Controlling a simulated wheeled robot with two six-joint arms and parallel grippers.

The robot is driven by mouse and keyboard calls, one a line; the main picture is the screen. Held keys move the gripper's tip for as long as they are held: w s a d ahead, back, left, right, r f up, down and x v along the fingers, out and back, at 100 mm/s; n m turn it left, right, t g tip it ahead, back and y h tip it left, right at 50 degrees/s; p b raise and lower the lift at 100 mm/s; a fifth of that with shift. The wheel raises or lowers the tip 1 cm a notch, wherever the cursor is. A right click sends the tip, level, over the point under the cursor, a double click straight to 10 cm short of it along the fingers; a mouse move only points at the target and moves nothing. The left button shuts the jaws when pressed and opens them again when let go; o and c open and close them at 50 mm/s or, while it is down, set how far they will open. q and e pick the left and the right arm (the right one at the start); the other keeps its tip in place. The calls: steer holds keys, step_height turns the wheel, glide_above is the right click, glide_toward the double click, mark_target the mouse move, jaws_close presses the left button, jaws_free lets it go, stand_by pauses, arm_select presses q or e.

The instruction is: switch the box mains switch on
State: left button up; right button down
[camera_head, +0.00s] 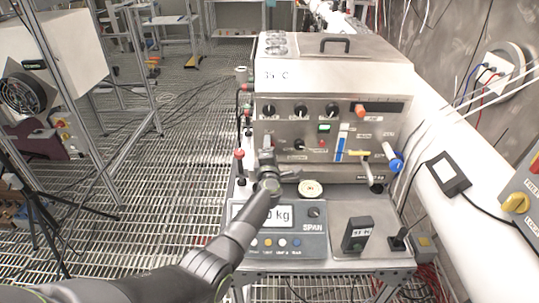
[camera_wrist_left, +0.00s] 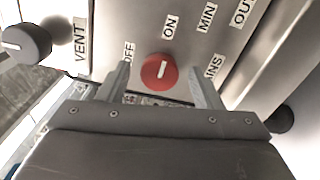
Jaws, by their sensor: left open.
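The red mains switch (camera_wrist_left: 159,71) is a round knob with a white bar, in the middle of the wrist view. OFF and ON labels stand beside it, and a partly covered label ends in "INS". I cannot tell which label the bar points to. My left gripper (camera_wrist_left: 160,82) is open, one finger on each side of the knob; whether they touch it is unclear. In the head view the left gripper (camera_head: 266,145) is at the lower left of the steel box's front panel (camera_head: 350,112) and hides the switch. My right gripper is not in view.
A black VENT knob (camera_wrist_left: 27,43) is close by at the left of the wrist view. Below the panel stand a scale (camera_head: 290,243), a small dark block (camera_head: 357,234) and a round pale disc (camera_head: 311,188). A blue-ended handle (camera_head: 396,165) sticks out at the panel's right.

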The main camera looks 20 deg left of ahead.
arm_select(q)
steer(key=p+v, duration=0.7)
steer(key=v, duration=1)
steer(key=shift+s, duration=0.2)
steer(key=shift+r, duration=0.1)
